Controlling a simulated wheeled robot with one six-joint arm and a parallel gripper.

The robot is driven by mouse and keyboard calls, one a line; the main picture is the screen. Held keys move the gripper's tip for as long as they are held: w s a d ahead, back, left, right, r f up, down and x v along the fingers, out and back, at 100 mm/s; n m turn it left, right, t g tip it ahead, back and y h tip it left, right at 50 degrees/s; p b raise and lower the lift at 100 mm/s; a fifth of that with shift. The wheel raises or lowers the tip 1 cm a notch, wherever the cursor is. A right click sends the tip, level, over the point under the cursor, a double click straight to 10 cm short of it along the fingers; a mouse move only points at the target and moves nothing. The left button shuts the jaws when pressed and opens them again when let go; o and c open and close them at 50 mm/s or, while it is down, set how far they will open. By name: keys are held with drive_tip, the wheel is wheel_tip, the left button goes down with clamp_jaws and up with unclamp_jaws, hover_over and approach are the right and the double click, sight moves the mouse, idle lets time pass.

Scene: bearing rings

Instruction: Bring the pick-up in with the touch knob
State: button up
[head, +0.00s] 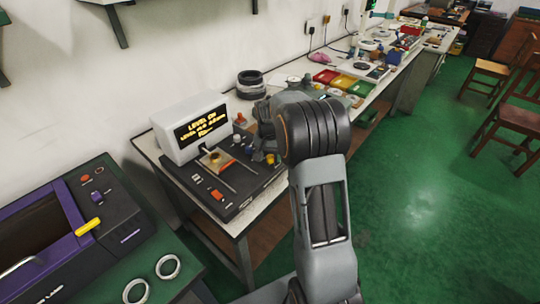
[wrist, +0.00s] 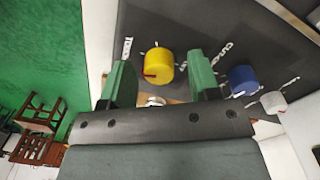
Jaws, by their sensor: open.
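The dark instrument panel (head: 245,185) stands on the white bench, with a grey display box (head: 190,125) at its back left. A yellow knob (wrist: 158,64) with a red mark on its side shows in the wrist view. It also shows in the head view (head: 270,158). My gripper (wrist: 160,72) is open, its two green fingers apart on either side of the yellow knob in the picture; contact is not visible. A blue knob (wrist: 242,79) and a pale knob (wrist: 273,101) sit to the right, outside the fingers.
The display shows yellow text starting "LEVEL". An orange rocker (head: 217,194) is at the panel's front. Black rings (head: 250,82) stand behind. A purple-and-black machine (head: 75,225) and two loose metal rings (head: 168,267) are at left. Coloured trays (head: 342,81) lie farther along the bench.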

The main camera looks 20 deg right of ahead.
sight(268, 155)
wheel_tip(268, 155, up, 14)
drive_tip(key=shift+w+a+p, duration=0.15)
drive_tip(key=shift+a+p, duration=0.05)
drive_tip(key=shift+p, duration=0.25)
drive_tip(key=shift+f, duration=0.1)
idle(0.4)
drive_tip(key=s+a+n+t+p, duration=0.2)
drive_tip(key=s+a, duration=0.3)
drive_tip(key=s, duration=0.6)
drive_tip(key=s+a+r+n+t+p, duration=0.1)
drive_tip(key=s+a+n, duration=0.4)
drive_tip(key=s, duration=0.6)
drive_tip(key=shift+s+a+r+t+p, duration=0.15)
drive_tip(key=shift+s+a+t+p, duration=0.2)
drive_tip(key=shift+p, duration=0.35)
drive_tip(key=shift+w+d, duration=0.1)
drive_tip(key=shift+d, duration=0.05)
